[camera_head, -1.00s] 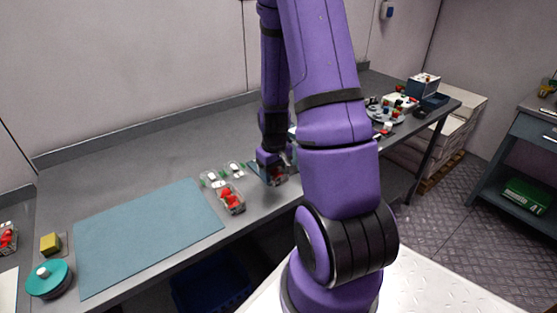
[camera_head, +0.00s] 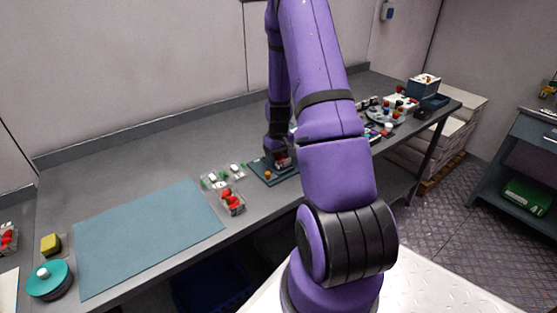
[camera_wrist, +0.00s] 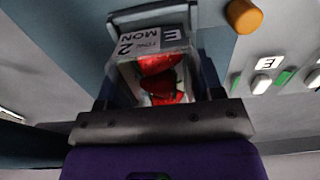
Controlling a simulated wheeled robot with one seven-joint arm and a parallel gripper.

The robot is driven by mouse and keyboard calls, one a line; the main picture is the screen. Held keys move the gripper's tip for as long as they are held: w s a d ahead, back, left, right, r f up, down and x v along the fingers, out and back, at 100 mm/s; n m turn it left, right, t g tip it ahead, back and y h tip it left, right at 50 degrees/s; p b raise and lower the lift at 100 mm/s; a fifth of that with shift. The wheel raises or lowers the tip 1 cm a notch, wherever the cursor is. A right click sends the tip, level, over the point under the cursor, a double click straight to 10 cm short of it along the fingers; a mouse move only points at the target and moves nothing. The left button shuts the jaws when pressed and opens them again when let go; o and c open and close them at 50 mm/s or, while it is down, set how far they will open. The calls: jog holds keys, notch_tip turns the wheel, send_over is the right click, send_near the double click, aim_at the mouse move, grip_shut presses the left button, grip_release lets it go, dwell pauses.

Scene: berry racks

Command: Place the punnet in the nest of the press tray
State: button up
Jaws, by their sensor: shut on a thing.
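The punnet (camera_wrist: 162,78) is a small clear box of red strawberries with a printed label on top. My gripper (camera_wrist: 158,88) is shut on it, with a dark finger on each side. In the head view my gripper (camera_head: 281,158) is over the far part of the blue-grey press tray (camera_head: 259,179), and the punnet (camera_head: 283,164) shows as a small red and white patch. In the wrist view the punnet is next to a raised blue-grey frame (camera_wrist: 150,15). I cannot tell whether the punnet is seated in the nest or just above it.
An orange knob (camera_head: 267,174) stands on the tray. Left of it are small white and green pieces (camera_head: 215,180) and another strawberry punnet (camera_head: 231,201). A blue mat (camera_head: 150,235) lies further left. Several items crowd the bench's right end.

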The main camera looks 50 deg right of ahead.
jog(key=shift+f, duration=0.45)
jog(key=shift+f, duration=0.1)
jog(key=o, duration=1)
jog(key=shift+c, duration=0.2)
